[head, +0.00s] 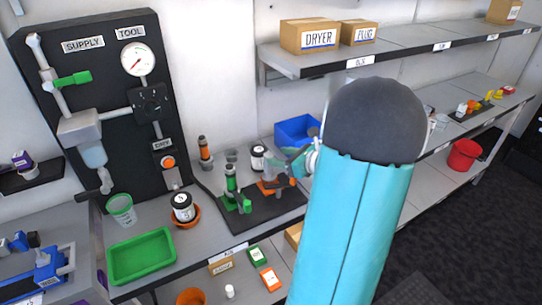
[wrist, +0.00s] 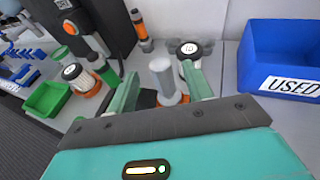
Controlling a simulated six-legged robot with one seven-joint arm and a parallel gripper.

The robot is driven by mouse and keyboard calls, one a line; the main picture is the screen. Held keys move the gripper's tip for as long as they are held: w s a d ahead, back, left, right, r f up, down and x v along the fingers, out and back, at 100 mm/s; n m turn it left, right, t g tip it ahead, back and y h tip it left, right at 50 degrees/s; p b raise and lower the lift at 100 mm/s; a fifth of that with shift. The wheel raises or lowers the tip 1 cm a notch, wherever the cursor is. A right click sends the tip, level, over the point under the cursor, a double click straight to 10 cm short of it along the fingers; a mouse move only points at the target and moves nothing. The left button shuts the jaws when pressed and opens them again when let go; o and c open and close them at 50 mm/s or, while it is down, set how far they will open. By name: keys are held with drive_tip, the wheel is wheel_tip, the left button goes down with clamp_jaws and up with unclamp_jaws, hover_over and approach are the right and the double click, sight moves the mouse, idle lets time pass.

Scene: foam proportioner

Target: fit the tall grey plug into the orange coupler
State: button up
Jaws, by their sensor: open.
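A grey cylinder (wrist: 163,80), which looks like the tall grey plug, stands upright between my gripper's fingers (wrist: 160,92) in the wrist view. The fingers are apart, one on each side of it, and I see no clear contact. In the head view a grey upright part (head: 268,168) shows just left of my gripper (head: 297,163), above the orange coupler (head: 272,187) on the dark mat. The plug's lower end is hidden in the wrist view, so I cannot tell how deep it sits in the coupler.
A green coupler (head: 236,201) stands left of the orange one on the black mat (head: 262,215). A white jar with a black lid (head: 258,158) and an orange-banded bottle (head: 205,150) stand behind. A blue USED bin (wrist: 285,58) is at the right. A green tray (head: 142,256) lies front left.

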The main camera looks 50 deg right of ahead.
drive_tip(key=a+v, duration=0.1)
drive_tip(key=v, duration=0.6)
drive_tip(key=w+a+r+n+g+y, duration=0.2)
drive_tip(key=a+n+g, duration=0.2)
drive_tip(key=a+n, duration=0.6)
drive_tip(key=w+a+r+n+g+y, duration=0.15)
drive_tip(key=a+n+g, duration=0.35)
drive_tip(key=a, duration=0.9)
drive_tip(key=s+a+r+n+h, duration=0.2)
drive_tip(key=a+n, duration=0.4)
drive_tip(key=n, duration=0.4)
drive_tip(key=s+a+r+n+h, duration=0.2)
drive_tip(key=s+a+n, duration=0.3)
drive_tip(key=n, duration=0.5)
drive_tip(key=shift+s+a+h, duration=0.2)
drive_tip(key=shift+a+h, duration=0.15)
drive_tip(key=shift+a, duration=0.8)
drive_tip(key=shift+s, duration=0.1)
